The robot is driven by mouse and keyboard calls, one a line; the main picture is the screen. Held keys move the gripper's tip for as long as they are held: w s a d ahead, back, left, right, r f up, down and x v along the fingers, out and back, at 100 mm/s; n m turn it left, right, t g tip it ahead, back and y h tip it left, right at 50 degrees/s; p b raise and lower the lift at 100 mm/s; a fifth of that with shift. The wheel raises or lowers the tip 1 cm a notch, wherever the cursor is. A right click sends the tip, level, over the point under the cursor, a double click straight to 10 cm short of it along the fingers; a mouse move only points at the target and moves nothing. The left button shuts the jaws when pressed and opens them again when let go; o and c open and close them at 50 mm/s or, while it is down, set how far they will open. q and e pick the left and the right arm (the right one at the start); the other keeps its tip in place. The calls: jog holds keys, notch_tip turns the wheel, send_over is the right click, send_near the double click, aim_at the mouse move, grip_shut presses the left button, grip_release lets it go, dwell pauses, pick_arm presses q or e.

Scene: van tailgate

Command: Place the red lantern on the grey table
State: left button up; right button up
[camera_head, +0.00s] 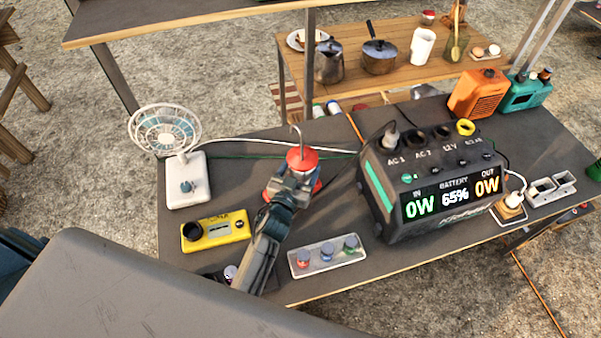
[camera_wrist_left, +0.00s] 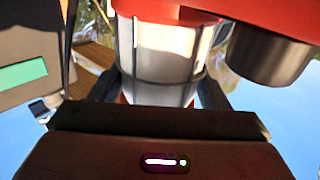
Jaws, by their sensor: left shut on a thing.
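The red lantern (camera_head: 302,158) has a red cap, a wire hook on top and red at its base. It looks upright over the middle-left of the grey table (camera_head: 330,135); I cannot tell whether its base touches the top. My left gripper (camera_head: 292,183) is shut on the lantern's body, and the gripper and wrist hide much of it. In the left wrist view the lantern's pale glass and wire guard (camera_wrist_left: 165,55) stand between the two fingers. My right gripper is not in view.
A power station (camera_head: 430,185) stands right of the lantern. A white fan (camera_head: 185,175) and a yellow meter (camera_head: 215,232) are left. A switch panel (camera_head: 327,256) is near the front edge. An orange heater (camera_head: 477,94) is at the back right. A wooden shelf (camera_head: 345,50) stands behind.

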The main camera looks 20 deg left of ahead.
aim_at(297, 175)
pick_arm(q)
jog(key=shift+r, duration=0.1)
jog(key=o, duration=1.4)
jog(key=shift+o, duration=0.2)
jog(key=shift+s, duration=0.15)
jog(key=s, duration=0.7)
jog(key=shift+s+a, duration=0.1)
jog(key=shift+a, duration=0.1)
